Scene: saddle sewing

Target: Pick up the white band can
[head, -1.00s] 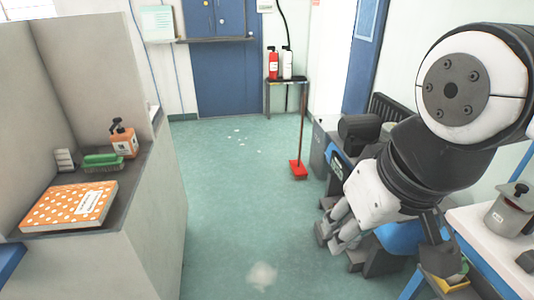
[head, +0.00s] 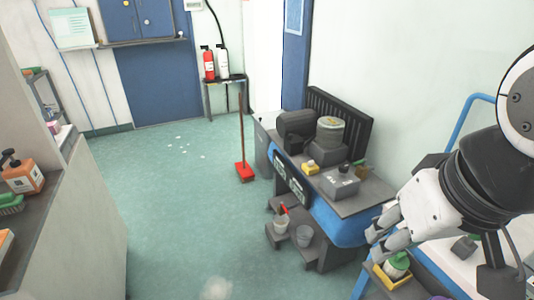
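A round grey can (head: 331,133) with a paler band and a yellowish top stands at the back of the workbench, beside a dark machine. It looks like the white band can, but its markings are too small to be sure. My gripper (head: 384,232) is at the right, in front of the bench and well apart from the can. Its pale fingers point down and left. They look spread and hold nothing that I can see.
The workbench (head: 372,200) carries a grey box (head: 340,183) and a small yellow item (head: 310,167). A red broom (head: 244,172) stands on the open green floor (head: 165,205).

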